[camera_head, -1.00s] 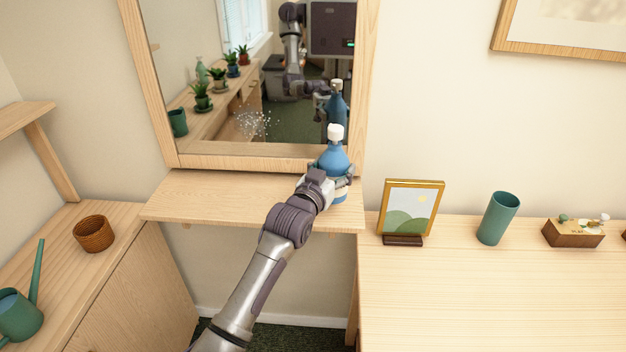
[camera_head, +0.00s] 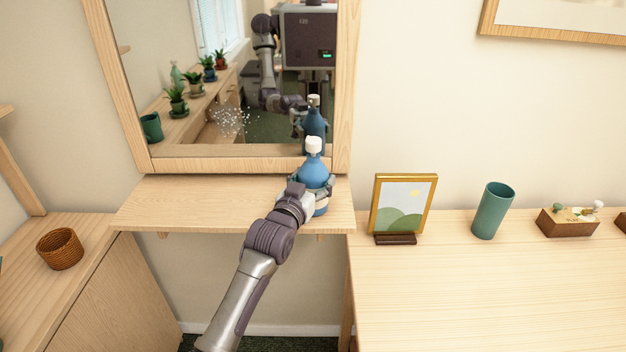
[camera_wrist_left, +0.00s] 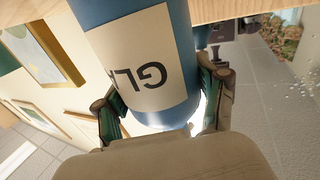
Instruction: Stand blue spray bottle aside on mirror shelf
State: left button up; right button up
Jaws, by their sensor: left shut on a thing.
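The blue spray bottle (camera_head: 313,170), with a white top, stands upright at the right end of the wooden mirror shelf (camera_head: 185,205), in front of the mirror (camera_head: 225,75). My left gripper (camera_head: 311,187) is shut on the bottle's lower body. In the left wrist view the bottle (camera_wrist_left: 135,60) shows a pale label with upside-down letters, and the two fingers of my left gripper (camera_wrist_left: 165,105) sit on either side of it. The bottle's base is partly hidden by the gripper, so I cannot tell if it touches the shelf. My right gripper is not in view.
The shelf's left and middle parts are clear. White specks (camera_head: 234,121) show on the mirror glass. To the right, a desk (camera_head: 480,290) holds a framed picture (camera_head: 403,206), a teal cup (camera_head: 493,212) and a small wooden planter (camera_head: 568,222). A wicker basket (camera_head: 60,249) stands at left.

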pick_arm(q)
jog(key=o, duration=1.8)
jog(key=shift+f, duration=0.1)
jog(key=shift+r, duration=0.3)
jog(key=v, duration=1.2)
jog(key=s+a+f+n+g+y, duration=0.1)
jog(key=s+a+f+g+y, duration=0.3)
jog(key=f, duration=1.1)
jog(key=s+a+f+g+h, duration=0.1)
jog(key=s+a+f, duration=0.2)
jog(key=s+f, duration=0.8)
jog(key=s+a+f+n+g+y, duration=0.1)
jog(key=a+f+g+y, duration=0.15)
jog(key=f, duration=1.65)
jog(key=s+a+f+g, duration=0.2)
jog(key=s+f, duration=0.4)
jog(key=s, duration=0.6)
jog(key=s+a+f+g+y, duration=0.1)
jog(key=s+a+f+g, duration=0.2)
jog(key=s+f, duration=0.4)
jog(key=s+a+f+g, duration=0.3)
jog(key=s+f, duration=0.4)
jog(key=s, duration=1)
jog(key=shift+a+f+b, duration=0.1)
jog(key=shift+a+b, duration=0.2)
jog(key=shift+a, duration=0.5)
